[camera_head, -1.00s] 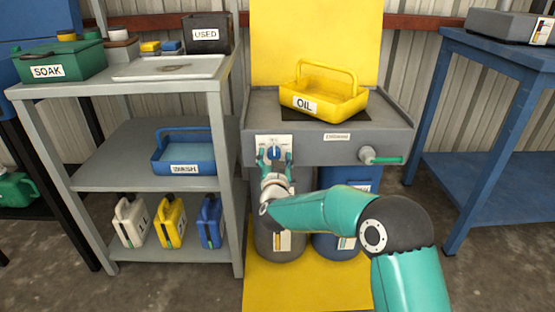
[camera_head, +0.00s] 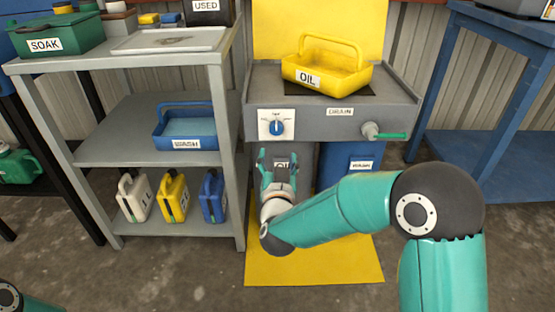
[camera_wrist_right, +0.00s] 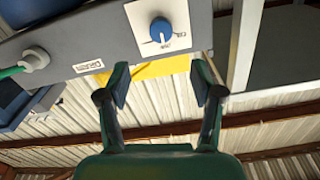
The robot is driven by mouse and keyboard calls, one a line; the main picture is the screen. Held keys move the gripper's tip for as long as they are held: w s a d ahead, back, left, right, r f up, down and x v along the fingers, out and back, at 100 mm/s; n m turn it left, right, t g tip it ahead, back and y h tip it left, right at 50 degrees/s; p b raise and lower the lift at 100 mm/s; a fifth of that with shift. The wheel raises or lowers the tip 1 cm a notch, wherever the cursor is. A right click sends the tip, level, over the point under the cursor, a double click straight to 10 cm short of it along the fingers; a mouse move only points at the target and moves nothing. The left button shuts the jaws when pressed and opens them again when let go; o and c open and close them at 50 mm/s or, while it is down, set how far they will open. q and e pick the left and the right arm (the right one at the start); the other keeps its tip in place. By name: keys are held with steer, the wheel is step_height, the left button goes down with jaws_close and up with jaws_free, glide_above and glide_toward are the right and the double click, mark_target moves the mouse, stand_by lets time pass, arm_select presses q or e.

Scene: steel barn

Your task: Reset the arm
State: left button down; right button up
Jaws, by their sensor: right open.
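My right gripper (camera_head: 277,163) is open and empty, with its fingers pointing up just below the front panel of the grey drain bench (camera_head: 360,125). A blue knob (camera_head: 276,127) on a white plate sits on that panel, above the fingertips and apart from them. In the right wrist view the open fingers (camera_wrist_right: 160,85) have nothing between them, and the blue knob (camera_wrist_right: 161,30) lies beyond them. My right arm comes in from the lower right. My left gripper is not in view.
A yellow OIL tray (camera_head: 325,75) stands on the bench. A green-handled valve (camera_head: 385,134) is on its front. To the left, a grey shelf (camera_head: 110,155) holds a blue WASH tray (camera_head: 168,140) and several jugs. A blue table (camera_head: 480,150) stands right.

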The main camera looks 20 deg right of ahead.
stand_by(0.4)
steer(key=s+d+f+g+p, duration=0.1)
steer(key=d+f+g, duration=0.2)
steer(key=d+f, duration=0.5)
steer(key=s+a+f+n+g+y, duration=0.1)
steer(key=s+f, duration=0.2)
steer(key=f, duration=0.3)
steer(key=s+a+f+g+y+p, duration=0.1)
steer(key=s+f+g, duration=0.15)
steer(key=f, duration=0.35)
steer(key=s+a+f+n+g+y, duration=0.1)
steer(key=s+a+f, duration=0.15)
steer(key=f, duration=0.35)
steer(key=s+a+f+n+g+y, duration=0.1)
steer(key=s+a+f+g+y, duration=0.15)
steer(key=s, duration=0.55)
steer(key=s+a+f+g+y, duration=0.1)
steer(key=s+a+f+g, duration=0.25)
steer(key=s, duration=0.45)
steer(key=s+a+f+n+g+y, duration=0.1)
steer(key=s+a+f+g+y, duration=0.2)
steer(key=s, duration=0.4)
step_height(320, 180, up, 37)
steer(key=p, duration=3.8)
steer(key=shift+s+r+m+p, duration=0.2)
steer(key=shift+s+m+p, duration=0.1)
steer(key=shift+s+p, duration=0.15)
steer(key=shift+h, duration=0.25)
